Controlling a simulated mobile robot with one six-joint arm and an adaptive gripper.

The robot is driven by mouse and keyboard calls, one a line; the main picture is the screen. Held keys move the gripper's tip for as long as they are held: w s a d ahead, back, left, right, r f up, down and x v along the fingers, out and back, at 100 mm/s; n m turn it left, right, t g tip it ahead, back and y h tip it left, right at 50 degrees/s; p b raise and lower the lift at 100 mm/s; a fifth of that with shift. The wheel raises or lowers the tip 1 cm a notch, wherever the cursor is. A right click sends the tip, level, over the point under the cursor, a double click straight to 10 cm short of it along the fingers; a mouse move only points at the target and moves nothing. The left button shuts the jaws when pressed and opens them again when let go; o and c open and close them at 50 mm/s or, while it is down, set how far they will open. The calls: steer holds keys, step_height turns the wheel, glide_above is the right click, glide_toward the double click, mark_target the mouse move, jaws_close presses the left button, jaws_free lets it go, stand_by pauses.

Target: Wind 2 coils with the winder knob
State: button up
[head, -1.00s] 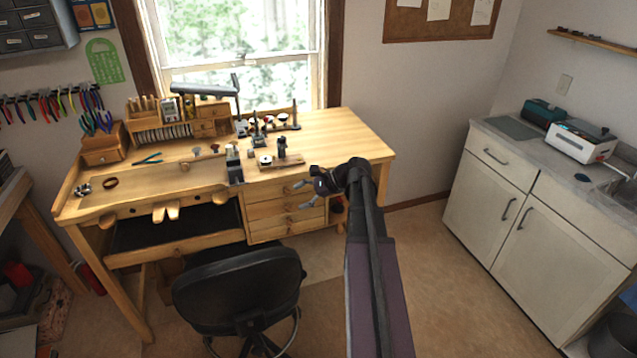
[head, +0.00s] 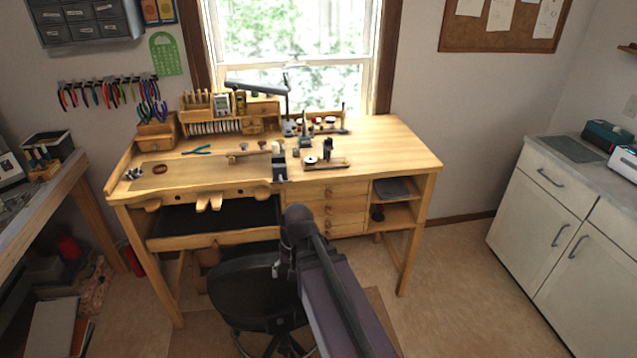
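A small wooden board (head: 338,165) lies on the workbench (head: 390,145), right of the middle. It carries a dark upright post (head: 327,149) and a small pale disc (head: 310,160). This looks like the winder, but its knob is too small to make out. My gripper (head: 284,268) hangs low in front of the bench, over the black chair, well short of the board. Its fingers blend into the dark chair, so their opening is unclear. I see no coil on it.
The black office chair (head: 240,290) stands before the bench. A lamp (head: 258,88) reaches over the back. Open floor (head: 455,265) lies right, before the white cabinet (head: 540,205).

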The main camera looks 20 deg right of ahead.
step_height(320, 180, down, 8)
steer(key=s+a+n+h+b, duration=0.2)
steer(key=n+b, duration=0.1)
steer(key=b, duration=0.3)
steer(key=shift+s, duration=0.2)
